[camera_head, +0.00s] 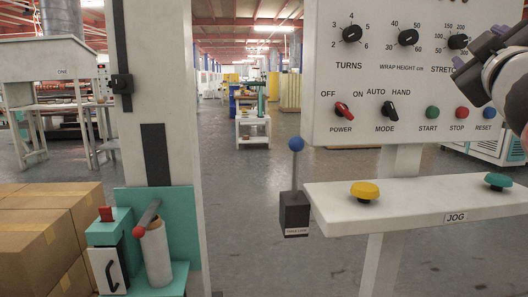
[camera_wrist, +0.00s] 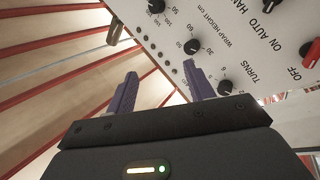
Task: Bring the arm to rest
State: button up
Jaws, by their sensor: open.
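My gripper (camera_wrist: 161,76) shows in the wrist view with its two purple fingers spread apart and nothing between them. In the head view, my gripper (camera_head: 480,57) is at the upper right, overlapping the right edge of the white control panel (camera_head: 345,85), near the STRETCH knob. The rest of my arm runs out of the picture on the right. In the wrist view, the control panel (camera_wrist: 215,68) appears tilted beyond the fingers. I cannot tell how far the fingers are from its face.
A shelf with a yellow button (camera_head: 364,191) and a green button (camera_head: 499,180) juts out below the panel. A blue-knobbed lever (camera_head: 295,170) stands at its left end. A white column (camera_head: 165,80) with a teal carriage (camera_head: 180,210) and cardboard boxes (camera_head: 45,235) are at the left.

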jog(key=s+a+f+m+g+y, duration=0.1)
jog(key=a+f+m+g, duration=0.25)
jog(key=f, duration=0.85)
jog(key=s+a+f+m+g+y, duration=0.1)
jog(key=a+f+m+g, duration=0.25)
jog(key=f, duration=0.95)
jog(key=s+a+f+n+g+y, duration=0.1)
jog(key=s+a+f+g+y, duration=0.2)
jog(key=s+a+f, duration=0.3)
jog(key=s+a+f+n+g+y, duration=0.1)
jog(key=s+a+f+g+y, duration=0.2)
jog(key=f, duration=1.3)
jog(key=s+a+g, duration=0.1)
jog(key=s+a, duration=0.2)
jog(key=a, duration=0.1)
jog(key=shift+s+f+g, duration=0.15)
jog(key=shift+f+g, duration=0.15)
